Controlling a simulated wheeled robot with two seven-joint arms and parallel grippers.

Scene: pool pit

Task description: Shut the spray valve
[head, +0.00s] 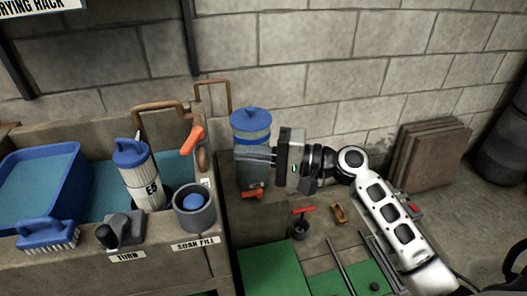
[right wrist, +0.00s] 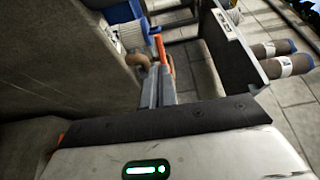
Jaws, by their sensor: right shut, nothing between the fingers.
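An orange lever (head: 192,140), which looks like the spray valve's handle, sits beside the copper pipe (head: 160,107) at the back right of the wash basin. The lever slants down to the left in the head view. In the right wrist view the orange lever (right wrist: 160,48) stands just beyond my fingertips, with a gap I cannot judge. My right gripper (head: 238,153) is shut and empty, pointing left, to the right of the lever. It partly hides a blue-lidded canister behind it. My left gripper is not in view.
The canister (head: 250,125) stands behind my right gripper. The basin holds a filter cartridge (head: 145,180); a blue tub (head: 45,175), a brush (head: 48,235), a black turning knob (head: 120,230) and a grey soak-fill cup (head: 195,212) are nearby. A stone wall closes the back.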

